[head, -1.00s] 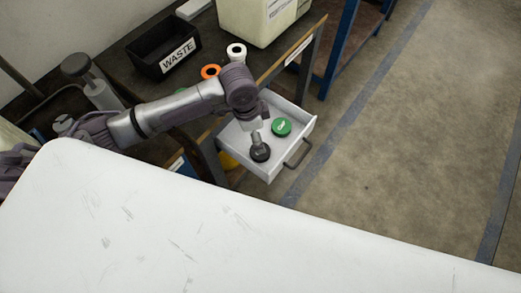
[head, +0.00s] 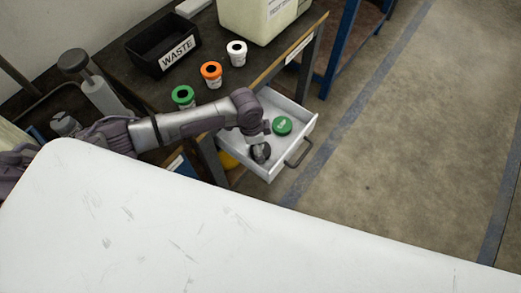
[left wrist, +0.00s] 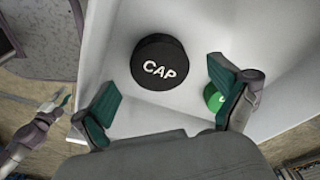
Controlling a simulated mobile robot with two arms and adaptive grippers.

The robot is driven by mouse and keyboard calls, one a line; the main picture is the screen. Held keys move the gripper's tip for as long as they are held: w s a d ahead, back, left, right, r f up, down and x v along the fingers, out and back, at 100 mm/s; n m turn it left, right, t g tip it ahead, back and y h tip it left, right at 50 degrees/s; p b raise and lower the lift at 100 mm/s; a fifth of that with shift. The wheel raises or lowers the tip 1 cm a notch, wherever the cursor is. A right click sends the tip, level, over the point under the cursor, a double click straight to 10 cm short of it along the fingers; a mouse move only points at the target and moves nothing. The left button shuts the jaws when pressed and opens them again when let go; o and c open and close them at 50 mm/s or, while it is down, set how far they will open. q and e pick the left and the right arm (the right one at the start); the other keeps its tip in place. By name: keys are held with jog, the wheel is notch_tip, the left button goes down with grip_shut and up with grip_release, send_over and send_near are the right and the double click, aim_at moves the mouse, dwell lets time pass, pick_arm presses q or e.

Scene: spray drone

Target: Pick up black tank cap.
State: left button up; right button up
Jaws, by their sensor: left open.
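The black tank cap (left wrist: 160,62) lies in the open white drawer, with "CAP" in white on its top. In the head view the black cap (head: 261,152) shows partly behind my left gripper (head: 258,143). In the left wrist view my left gripper (left wrist: 165,95) is open and empty, and the cap lies ahead of and between the lines of its two fingers.
The white drawer (head: 304,138) has low walls and a dark handle (head: 299,153). On the bench stand a black waste bin (head: 143,58), a green-topped bottle (head: 183,96), an orange-topped bottle (head: 211,73) and a white-topped bottle (head: 236,52). A large white surface (head: 200,230) fills the foreground.

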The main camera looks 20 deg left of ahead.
pick_arm(q)
jog(key=shift+w+d+f, duration=0.1)
jog(key=shift+d+f, duration=0.1)
jog(key=shift+f, duration=0.85)
jog(key=c, duration=1.2)
jog(key=shift+o, duration=0.2)
jog(key=shift+r, duration=0.15)
